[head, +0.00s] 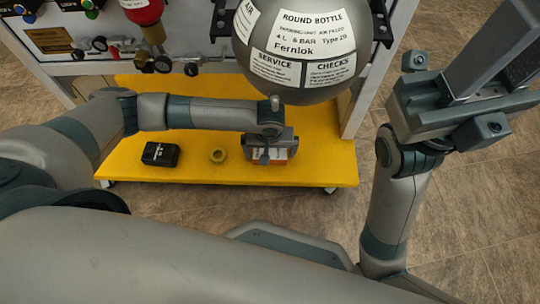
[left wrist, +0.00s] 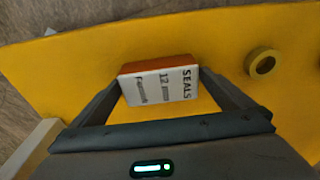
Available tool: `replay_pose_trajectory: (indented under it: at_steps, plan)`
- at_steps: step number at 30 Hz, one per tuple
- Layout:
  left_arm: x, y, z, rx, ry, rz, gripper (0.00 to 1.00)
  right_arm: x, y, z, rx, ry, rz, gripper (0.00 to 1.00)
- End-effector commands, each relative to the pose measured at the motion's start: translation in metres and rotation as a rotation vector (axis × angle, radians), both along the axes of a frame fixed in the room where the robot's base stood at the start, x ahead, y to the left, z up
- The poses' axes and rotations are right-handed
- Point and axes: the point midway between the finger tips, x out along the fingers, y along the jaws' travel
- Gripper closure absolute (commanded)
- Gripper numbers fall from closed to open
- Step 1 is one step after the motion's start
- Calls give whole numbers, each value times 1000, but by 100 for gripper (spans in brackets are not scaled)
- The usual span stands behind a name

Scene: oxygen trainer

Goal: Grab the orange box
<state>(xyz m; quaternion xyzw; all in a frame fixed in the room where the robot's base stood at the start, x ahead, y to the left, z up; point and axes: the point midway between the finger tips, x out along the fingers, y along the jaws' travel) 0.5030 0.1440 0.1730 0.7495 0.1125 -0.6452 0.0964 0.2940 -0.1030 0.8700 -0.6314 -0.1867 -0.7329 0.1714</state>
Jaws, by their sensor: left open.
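The orange box (left wrist: 158,82) has orange sides and a white label reading SEALS. It lies on the yellow shelf (left wrist: 60,70). In the head view only slivers of the box (head: 282,154) show beneath my left gripper (head: 268,143). In the left wrist view my left gripper (left wrist: 160,76) is open, with one finger on each side of the box. I cannot tell whether the fingers touch it. My right gripper (head: 490,70) is raised at the upper right, away from the shelf; its opening is unclear.
A yellow tape-like ring (head: 218,155) and a black box (head: 160,154) lie on the shelf left of the orange box. A large round grey bottle (head: 300,50) hangs above. A white post (head: 370,70) stands right of it. The panel behind carries valves.

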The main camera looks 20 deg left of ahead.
Motion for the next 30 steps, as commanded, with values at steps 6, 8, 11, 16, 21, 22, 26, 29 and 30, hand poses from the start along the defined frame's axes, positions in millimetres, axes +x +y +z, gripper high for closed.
replay_pose_trajectory:
  at_steps: [6, 8, 11, 16, 21, 22, 26, 29, 30]
  plan:
    - [0, 0, -1, 0, 0, 0, 0, -1, 1, 1, 0, -5, 4, 69]
    - [0, 0, -1, 0, 0, 0, 0, -1, 1, 1, 0, -5, 4, 69]
    - [0, 0, -1, 0, 0, 0, 0, -1, 1, 1, 0, -5, 4, 69]
    - [0, 0, -1, 0, 0, 0, 0, -1, 1, 1, 0, -5, 4, 69]
    - [0, 0, -1, 0, 0, 0, 39, -1, 1, 1, 0, -5, 4, 69]
    - [0, 0, -1, 0, 0, 0, 39, -1, 1, 1, 0, -5, 4, 69]
    - [1, 0, -1, -1, 0, 0, 39, -1, 1, 1, 0, -5, 4, 69]
    - [1, 0, -1, 0, 0, 0, 39, -1, 1, 1, 0, -5, 3, 69]
    - [1, 0, -1, 0, 0, 0, 39, -1, 1, 1, 0, -5, 3, 69]
